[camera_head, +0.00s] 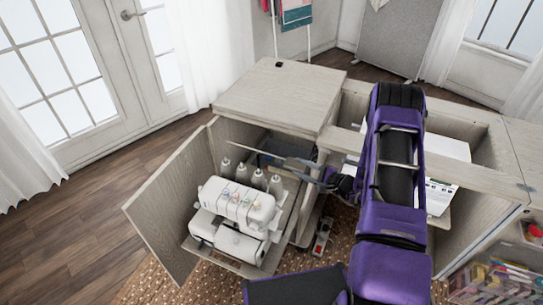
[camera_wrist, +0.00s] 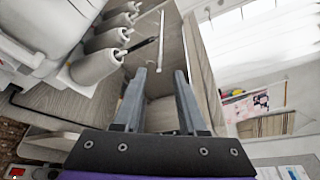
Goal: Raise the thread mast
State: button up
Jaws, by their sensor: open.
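The white overlock machine (camera_head: 235,205) stands on a shelf in the open cabinet, with several grey thread cones (camera_head: 251,176) in a row behind it. Its body and the cones (camera_wrist: 97,66) fill the upper left of the wrist view. A thin pale rod (camera_wrist: 161,38), which looks like the thread mast, shows beyond the cones; I cannot tell its exact height. My gripper (camera_head: 292,163) reaches in from the right, behind the cones. In the wrist view, my gripper (camera_wrist: 159,76) is open and empty, with the rod ahead of the gap between its fingers.
The cabinet door (camera_head: 168,197) stands open on the left. The cabinet top (camera_head: 280,88) lies above and behind my gripper. A cabinet side panel (camera_wrist: 200,60) is close to the right finger. A red-and-grey foot pedal (camera_head: 322,238) sits below.

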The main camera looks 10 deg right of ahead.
aim_at(274, 156)
jog(key=x, duration=1.4)
jog(key=shift+b, duration=0.3)
grip_shut()
dwell(0.6)
